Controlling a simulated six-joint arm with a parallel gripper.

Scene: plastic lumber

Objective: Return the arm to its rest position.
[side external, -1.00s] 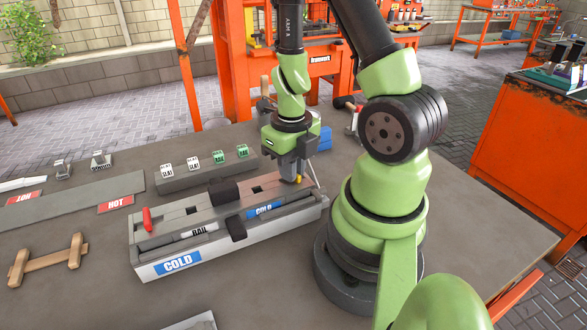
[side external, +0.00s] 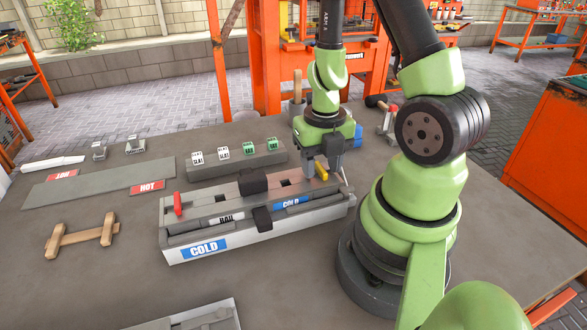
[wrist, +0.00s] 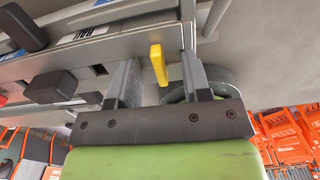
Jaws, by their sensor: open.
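My gripper (side external: 322,166) is open and points down over the right end of the grey fixture labelled COLD (side external: 262,242). A small yellow tab (side external: 321,171) stands at that end of the fixture. In the wrist view the yellow tab (wrist: 159,64) shows between my two spread fingers (wrist: 158,82), with visible gaps on both sides. I cannot tell how far above the fixture the fingertips are. The rest position is not marked in any view.
A grey block with several small labelled pieces (side external: 235,165) stands behind the fixture. A red handle (side external: 178,204) rises at its left end. A wooden stand (side external: 82,235) and a grey strip with HOT labels (side external: 100,183) lie left. A blue object (side external: 357,136) is behind my gripper.

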